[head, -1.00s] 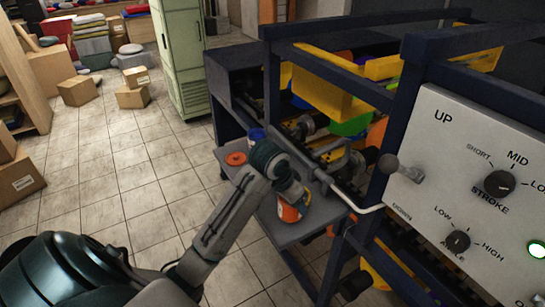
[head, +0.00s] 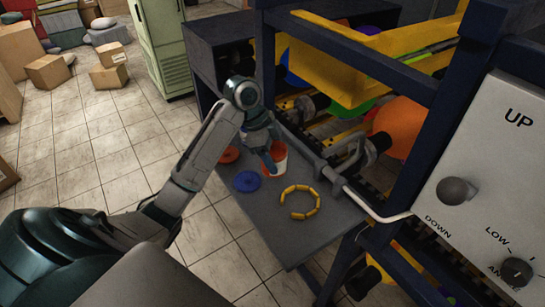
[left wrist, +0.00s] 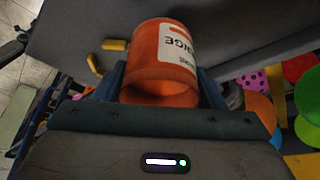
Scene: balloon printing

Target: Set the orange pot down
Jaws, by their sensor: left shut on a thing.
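The orange pot (head: 277,176) has a white label and stands at the grey shelf's (head: 268,222) far part in the head view. My left gripper (head: 268,160) is shut on it from above and partly hides it. In the left wrist view the orange pot (left wrist: 165,75) sits between the two blue fingers, with its open mouth toward the camera. I cannot tell whether its base touches the shelf. My right gripper is out of view.
A blue lid (head: 247,181), an orange lid (head: 229,155) and a broken ring of yellow pieces (head: 299,215) lie on the shelf. The machine's dark blue frame and the control panel (head: 490,190) stand at the right. The shelf's front part is clear.

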